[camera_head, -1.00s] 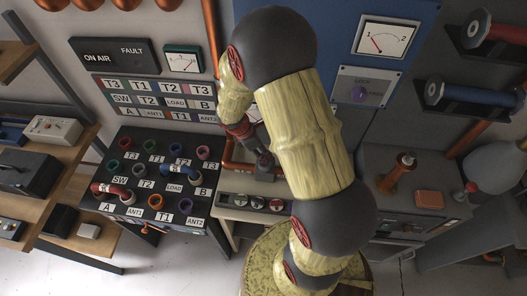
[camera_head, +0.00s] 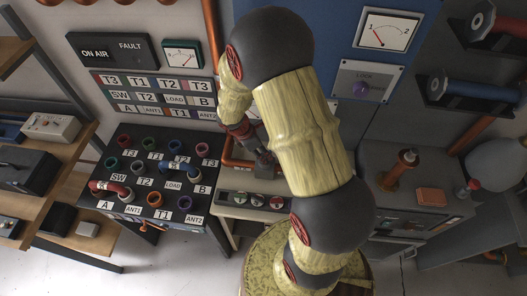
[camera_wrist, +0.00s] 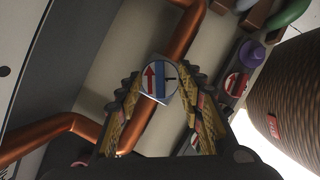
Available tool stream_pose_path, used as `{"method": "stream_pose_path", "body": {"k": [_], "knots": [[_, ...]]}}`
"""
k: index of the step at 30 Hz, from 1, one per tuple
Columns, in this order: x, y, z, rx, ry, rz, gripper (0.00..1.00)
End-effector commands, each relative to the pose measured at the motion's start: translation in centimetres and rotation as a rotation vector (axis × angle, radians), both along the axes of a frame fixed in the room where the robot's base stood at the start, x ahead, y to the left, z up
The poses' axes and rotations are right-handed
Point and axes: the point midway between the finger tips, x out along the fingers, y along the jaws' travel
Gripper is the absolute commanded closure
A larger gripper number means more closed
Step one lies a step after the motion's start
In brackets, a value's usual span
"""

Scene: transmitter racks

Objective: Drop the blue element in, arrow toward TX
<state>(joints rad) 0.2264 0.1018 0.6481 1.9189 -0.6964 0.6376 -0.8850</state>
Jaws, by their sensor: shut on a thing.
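My gripper (camera_wrist: 160,95) is shut on a small round element (camera_wrist: 158,80). The element's face is white, with a red arrow and a blue band. The arrow points up in the wrist view, and the element sits between both fingertips. In the head view my gripper (camera_head: 264,158) hangs in front of the rack, above and behind a low panel (camera_head: 226,209) with three round faces, partly hidden by my arm. No readable TX mark shows.
A patch board (camera_head: 133,136) with coloured sockets, a red link (camera_head: 110,188) and a blue link (camera_head: 178,166) stands left. Copper pipes (camera_wrist: 181,40) run behind the element in the wrist view. A purple knob (camera_wrist: 246,52) and a red-and-white round face (camera_wrist: 237,84) lie right.

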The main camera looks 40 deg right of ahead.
Motion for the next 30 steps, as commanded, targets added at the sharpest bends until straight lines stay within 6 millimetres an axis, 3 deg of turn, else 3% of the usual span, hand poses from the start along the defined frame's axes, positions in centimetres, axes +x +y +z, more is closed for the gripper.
{"method": "stream_pose_path", "body": {"k": [20,21,30], "knots": [[0.0,0.0,-1.6,0.0,0.0,0.0,0.89],[0.0,0.0,-1.5,0.0,-0.001,0.0,0.61],[0.0,0.0,-1.5,0.0,0.0,0.0,0.44]]}}
